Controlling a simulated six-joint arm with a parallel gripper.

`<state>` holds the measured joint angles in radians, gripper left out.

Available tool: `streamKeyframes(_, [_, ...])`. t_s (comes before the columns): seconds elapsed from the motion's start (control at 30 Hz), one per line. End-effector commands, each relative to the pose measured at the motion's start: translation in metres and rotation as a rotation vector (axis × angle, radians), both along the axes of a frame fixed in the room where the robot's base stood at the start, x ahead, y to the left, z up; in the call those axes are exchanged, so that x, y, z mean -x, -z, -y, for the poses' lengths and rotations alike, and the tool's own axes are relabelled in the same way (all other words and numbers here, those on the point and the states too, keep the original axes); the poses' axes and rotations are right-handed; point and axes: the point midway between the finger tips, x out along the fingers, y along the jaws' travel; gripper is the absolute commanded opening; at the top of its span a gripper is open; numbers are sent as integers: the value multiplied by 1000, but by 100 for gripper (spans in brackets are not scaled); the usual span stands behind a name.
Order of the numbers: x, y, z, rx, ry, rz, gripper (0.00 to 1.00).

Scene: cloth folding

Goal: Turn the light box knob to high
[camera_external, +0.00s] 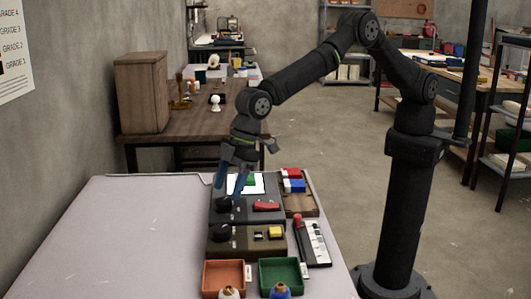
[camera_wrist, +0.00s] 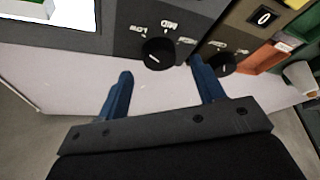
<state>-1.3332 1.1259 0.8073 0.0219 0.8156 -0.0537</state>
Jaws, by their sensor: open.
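The light box is a dark grey box with a bright lit panel (camera_external: 236,183) at its far end, with a green item on it. Its round black knob (camera_wrist: 158,53) shows in the wrist view with small white labels around it and a pale mark on its face. I cannot tell for sure which label the mark points to. In the external view the knob (camera_external: 223,203) is at the box's left edge. My gripper (camera_wrist: 160,66) is open, its two blue fingers either side of the knob in the picture. In the external view my gripper (camera_external: 229,196) hangs just above the knob; contact cannot be told.
A red object (camera_external: 266,206) lies on the light box. A second, olive box with a similar knob (camera_external: 219,232) is directly in front; that knob (camera_wrist: 222,65) is close to my right-hand finger. Orange (camera_external: 207,290) and green trays stand nearer. The table's left side is clear.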

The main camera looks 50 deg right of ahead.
Motion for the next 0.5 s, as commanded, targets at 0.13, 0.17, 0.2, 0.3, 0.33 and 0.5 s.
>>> streamKeyframes(0.13, [-1,19,-7,1,0,0,62])
streamKeyframes(0.17, [-2,21,-8,1,0,0,62])
streamKeyframes(0.2, [-2,24,-10,0,0,0,62])
streamKeyframes(0.3, [-2,29,-11,1,0,0,62])
streamKeyframes(0.33, [-2,30,-12,1,0,0,62])
streamKeyframes(0.5, [-2,31,-12,0,0,0,62])
